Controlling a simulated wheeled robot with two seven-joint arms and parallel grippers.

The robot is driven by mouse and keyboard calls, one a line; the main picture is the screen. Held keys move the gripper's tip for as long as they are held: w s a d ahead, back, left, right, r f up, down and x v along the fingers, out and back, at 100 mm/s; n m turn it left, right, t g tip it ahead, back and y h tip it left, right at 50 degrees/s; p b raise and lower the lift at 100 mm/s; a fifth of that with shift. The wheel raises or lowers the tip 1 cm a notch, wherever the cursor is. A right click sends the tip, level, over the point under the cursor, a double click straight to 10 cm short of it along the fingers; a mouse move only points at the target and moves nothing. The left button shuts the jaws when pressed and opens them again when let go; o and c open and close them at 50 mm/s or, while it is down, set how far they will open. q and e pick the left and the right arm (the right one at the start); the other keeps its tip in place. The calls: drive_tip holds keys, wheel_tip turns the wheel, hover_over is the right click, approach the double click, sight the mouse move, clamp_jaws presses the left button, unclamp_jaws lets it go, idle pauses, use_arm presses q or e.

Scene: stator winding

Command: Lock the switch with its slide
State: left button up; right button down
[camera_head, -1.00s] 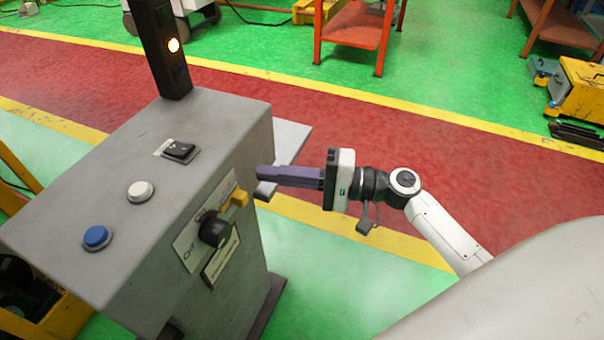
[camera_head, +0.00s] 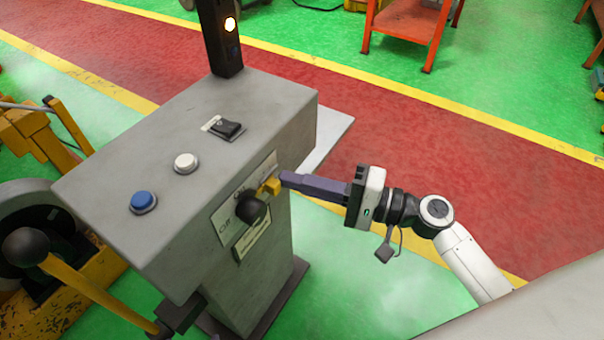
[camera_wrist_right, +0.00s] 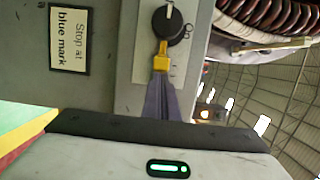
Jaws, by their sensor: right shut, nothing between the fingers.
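The black rotary switch (camera_head: 251,209) sits on the side panel of the grey control box (camera_head: 185,160). The yellow slide (camera_head: 271,186) is just beside the switch, on its right in the head view. In the right wrist view the switch knob (camera_wrist_right: 171,24) has a pale pointer line, and the yellow slide (camera_wrist_right: 162,57) reaches up to its edge. My right gripper (camera_head: 284,179) is shut with nothing between its fingers. Its purple fingertips (camera_wrist_right: 160,76) are at the outer end of the slide and look to touch it. My left gripper is not in view.
The box top carries a blue button (camera_head: 143,201), a white button (camera_head: 186,163) and a black rocker switch (camera_head: 227,129). A dark post with a lit lamp (camera_head: 230,26) stands behind. Yellow machinery (camera_head: 70,260) is at the left. Open floor lies right of the box.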

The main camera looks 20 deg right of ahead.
drive_tip(key=shift+s+a+g, duration=0.15)
drive_tip(key=shift+a+g, duration=0.05)
drive_tip(key=shift+g, duration=0.1)
drive_tip(key=s+d+b, duration=0.2)
drive_tip(key=s+d, duration=0.1)
drive_tip(key=d, duration=0.8)
drive_tip(key=shift+s+d+b, duration=0.2)
drive_tip(key=shift+s+b, duration=0.05)
drive_tip(key=shift+b, duration=0.1)
